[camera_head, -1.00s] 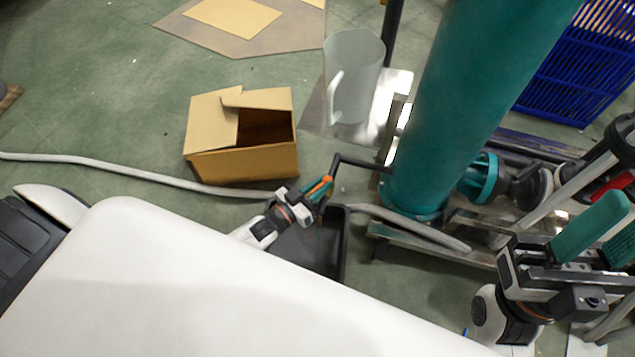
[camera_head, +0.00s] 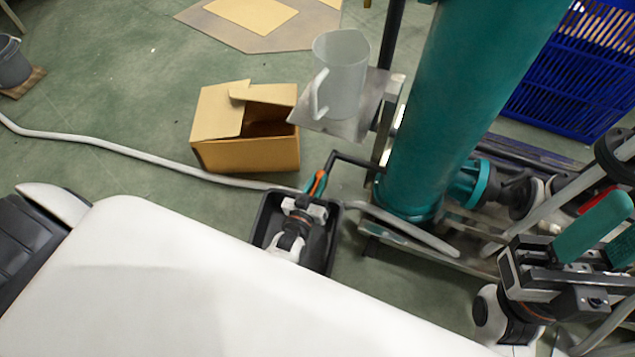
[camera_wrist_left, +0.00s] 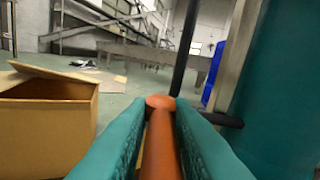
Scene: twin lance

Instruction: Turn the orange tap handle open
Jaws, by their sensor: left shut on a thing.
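The orange tap handle (camera_head: 319,182) is a thin lever at the end of a dark pipe (camera_head: 356,160) that comes out left of the big teal column. My left gripper (camera_head: 316,187) has its teal fingers closed around the handle. In the left wrist view the orange handle (camera_wrist_left: 160,145) runs lengthwise between the two teal fingers, its rounded end showing between the fingertips. The tap's body is mostly hidden. My right gripper (camera_head: 608,238) is at the far right, away from the tap, with its teal fingers apart and nothing seen between them.
A black tray (camera_head: 337,222) lies below the tap. An open cardboard box (camera_head: 235,155) stands left, a translucent jug (camera_head: 345,85) on a metal plate behind. The teal column (camera_head: 450,100) stands close on the right. A grey hose (camera_head: 120,147) crosses the floor.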

